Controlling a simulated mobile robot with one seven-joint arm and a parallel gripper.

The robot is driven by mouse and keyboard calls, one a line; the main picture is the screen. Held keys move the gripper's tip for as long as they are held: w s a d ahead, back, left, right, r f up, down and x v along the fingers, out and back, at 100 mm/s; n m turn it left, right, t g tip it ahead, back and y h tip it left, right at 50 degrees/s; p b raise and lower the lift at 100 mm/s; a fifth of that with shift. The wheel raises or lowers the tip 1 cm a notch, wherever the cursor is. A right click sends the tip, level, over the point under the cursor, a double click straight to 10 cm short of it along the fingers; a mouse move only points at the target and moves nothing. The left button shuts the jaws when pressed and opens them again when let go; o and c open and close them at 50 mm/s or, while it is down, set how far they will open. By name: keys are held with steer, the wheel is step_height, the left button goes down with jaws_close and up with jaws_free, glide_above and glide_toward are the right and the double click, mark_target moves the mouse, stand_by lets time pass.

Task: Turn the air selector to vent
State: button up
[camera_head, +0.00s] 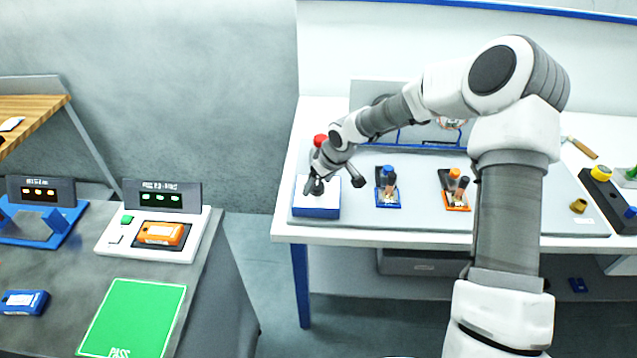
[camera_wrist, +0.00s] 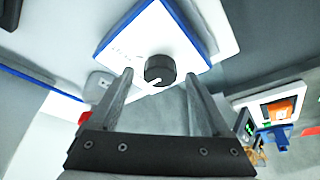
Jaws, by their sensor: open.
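The air selector is a white box with a blue lower edge (camera_head: 318,211) at the left front of the white workbench. In the wrist view its white face (camera_wrist: 135,45) carries a round dark knob (camera_wrist: 160,67) with a white pointer mark toward the lower left of the picture. Small lettering on the face is too blurred to read. My gripper (camera_head: 318,184) is over the box, pointing down at it. In the wrist view its open fingers (camera_wrist: 159,76) stand on either side of the knob; I cannot tell whether they touch it.
A red-topped part (camera_head: 320,140) stands just behind the box. A blue holder (camera_head: 388,201) and an orange holder (camera_head: 456,203) stand to its right on a grey mat. A separate bench at left carries an orange device (camera_head: 160,233) and a green PASS mat (camera_head: 134,310).

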steer(key=shift+f, duration=0.15)
steer(key=shift+c, duration=0.4)
jaws_close()
